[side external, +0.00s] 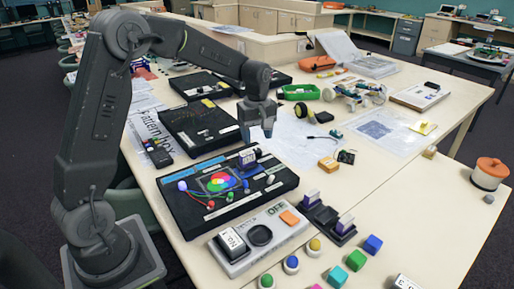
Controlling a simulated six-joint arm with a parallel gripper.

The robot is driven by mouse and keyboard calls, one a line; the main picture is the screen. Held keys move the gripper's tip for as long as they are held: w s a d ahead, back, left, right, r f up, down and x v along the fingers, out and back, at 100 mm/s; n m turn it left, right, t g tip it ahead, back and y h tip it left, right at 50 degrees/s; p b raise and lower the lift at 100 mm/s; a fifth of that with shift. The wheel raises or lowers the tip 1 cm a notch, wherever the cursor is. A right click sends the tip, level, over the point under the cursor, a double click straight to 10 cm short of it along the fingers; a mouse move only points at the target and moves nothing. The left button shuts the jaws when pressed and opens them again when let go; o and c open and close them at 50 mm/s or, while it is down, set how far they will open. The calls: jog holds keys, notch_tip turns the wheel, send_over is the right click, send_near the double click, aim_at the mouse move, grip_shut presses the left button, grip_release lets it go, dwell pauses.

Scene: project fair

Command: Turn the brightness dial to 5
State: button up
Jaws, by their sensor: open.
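My gripper (257,135) points down over the white paper behind the black colour-wheel board, above and apart from the things below. Its jaws are open and I see nothing between them. The black board (180,222) carries a colour wheel (219,182), wires, a white dome and small knobs. In front of it is a grey box (236,268) with a round dark part (260,235), an orange block and a label reading OFF. No number scale is legible, and I cannot tell which part is the brightness dial.
More black boards (198,127) lie behind and left of my gripper. A green tray (299,92) and a wheeled kit (355,92) stand farther back. Coloured blocks (355,260) and round buttons (291,263) line the front. A pot with an orange lid (490,173) stands right. The right-hand tabletop is mostly clear.

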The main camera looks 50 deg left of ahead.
aim_at(257, 150)
jog(key=shift+f, duration=2.4)
jog(key=c, duration=0.9)
